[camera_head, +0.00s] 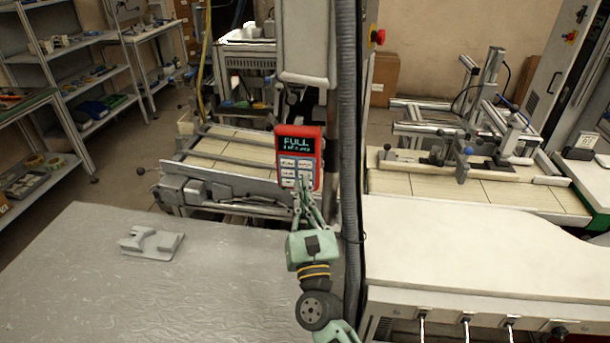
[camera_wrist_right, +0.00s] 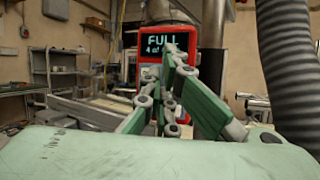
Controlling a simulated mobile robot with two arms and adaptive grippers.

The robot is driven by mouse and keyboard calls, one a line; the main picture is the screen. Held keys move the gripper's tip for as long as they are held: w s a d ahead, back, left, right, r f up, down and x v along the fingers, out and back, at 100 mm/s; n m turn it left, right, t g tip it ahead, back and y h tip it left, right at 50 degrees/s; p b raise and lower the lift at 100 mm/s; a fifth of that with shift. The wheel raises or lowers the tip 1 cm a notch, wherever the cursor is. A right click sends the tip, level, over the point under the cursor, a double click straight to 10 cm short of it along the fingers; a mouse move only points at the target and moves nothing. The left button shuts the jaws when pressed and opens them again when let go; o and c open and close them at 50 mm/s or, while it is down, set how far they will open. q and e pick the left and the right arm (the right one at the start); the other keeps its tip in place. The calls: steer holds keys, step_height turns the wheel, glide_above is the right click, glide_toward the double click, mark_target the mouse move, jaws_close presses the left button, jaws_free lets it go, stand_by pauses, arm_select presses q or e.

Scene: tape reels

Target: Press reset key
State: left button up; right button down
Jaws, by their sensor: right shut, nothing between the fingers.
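A red control box (camera_head: 298,158) hangs upright in front of the machine column. Its dark display (camera_head: 298,145) reads "FULL" with a smaller line below. Several pale keys sit under the display; their labels are too small to read. My right gripper (camera_head: 303,186) is shut and empty, its tips at the lower part of the keypad; whether they touch a key cannot be told. In the right wrist view the box (camera_wrist_right: 128,62) stands behind the fingers, which hide most of its keys. My left gripper is not in view.
A grey table (camera_head: 220,285) with a grey fixture block (camera_head: 152,243) lies at lower left. A ribbed hose (camera_head: 352,150) runs vertically just right of the box. A white-topped bench (camera_head: 460,245) is at right.

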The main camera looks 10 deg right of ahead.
mark_target(303, 162)
steer(key=shift+w+d+b, duration=0.2)
steer(key=shift+w+d, duration=0.1)
steer(key=shift+w, duration=0.4)
steer(key=shift+w+d+b, duration=0.25)
steer(key=shift+w, duration=0.45)
steer(key=shift+w+d+b, duration=0.2)
steer(key=shift+w+d, duration=0.1)
steer(key=shift+w, duration=0.4)
steer(key=shift+w+d+f+b, duration=0.1)
steer(key=shift+w+d+b, duration=0.05)
steer(key=shift+w+b, duration=0.15)
steer(key=shift+w, duration=0.1)
steer(key=shift+w+d+b, duration=0.2)
steer(key=shift+w+b, duration=0.1)
stand_by(0.4)
steer(key=shift+s, duration=0.1)
steer(key=shift+s+a, duration=0.35)
steer(key=shift+s, duration=0.3)
